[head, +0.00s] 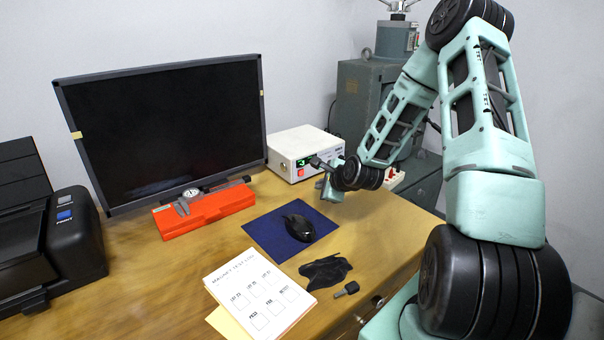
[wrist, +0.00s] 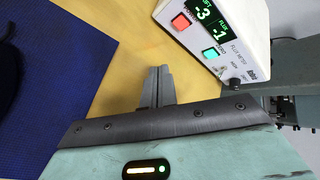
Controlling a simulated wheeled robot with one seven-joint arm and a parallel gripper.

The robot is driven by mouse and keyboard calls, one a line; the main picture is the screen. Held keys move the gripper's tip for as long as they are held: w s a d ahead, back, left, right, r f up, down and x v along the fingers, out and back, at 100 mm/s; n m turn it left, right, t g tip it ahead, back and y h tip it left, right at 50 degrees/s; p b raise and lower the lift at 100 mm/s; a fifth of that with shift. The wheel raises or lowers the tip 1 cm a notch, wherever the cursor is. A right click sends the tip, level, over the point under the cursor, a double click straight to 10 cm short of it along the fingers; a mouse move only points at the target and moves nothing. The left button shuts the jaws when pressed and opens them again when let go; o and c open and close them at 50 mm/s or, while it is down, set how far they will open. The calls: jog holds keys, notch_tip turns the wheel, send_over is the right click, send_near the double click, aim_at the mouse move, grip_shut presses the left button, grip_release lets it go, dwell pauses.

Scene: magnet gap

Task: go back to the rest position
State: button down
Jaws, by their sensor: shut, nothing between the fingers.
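My gripper (wrist: 159,73) is shut and empty; its two grey fingers lie side by side in the wrist view. In the head view my gripper (head: 327,188) hangs over the back right part of the wooden desk (head: 190,268), in front of the white meter box (head: 307,146). The meter box also shows in the wrist view (wrist: 222,38), just beyond and to the right of the fingers, with a green display, a red button and a green button. Whether the fingertips touch the desk cannot be told.
A blue mat (head: 262,240) with a black mouse (head: 299,227) lies mid-desk. A printed sheet (head: 258,290), a black glove (head: 326,270) and a small dark knob (head: 346,290) lie in front. An orange case (head: 205,210), a monitor (head: 165,130) and a printer (head: 60,245) stand left.

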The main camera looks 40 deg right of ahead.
jog(key=shift+s, duration=0.2)
dwell(0.4)
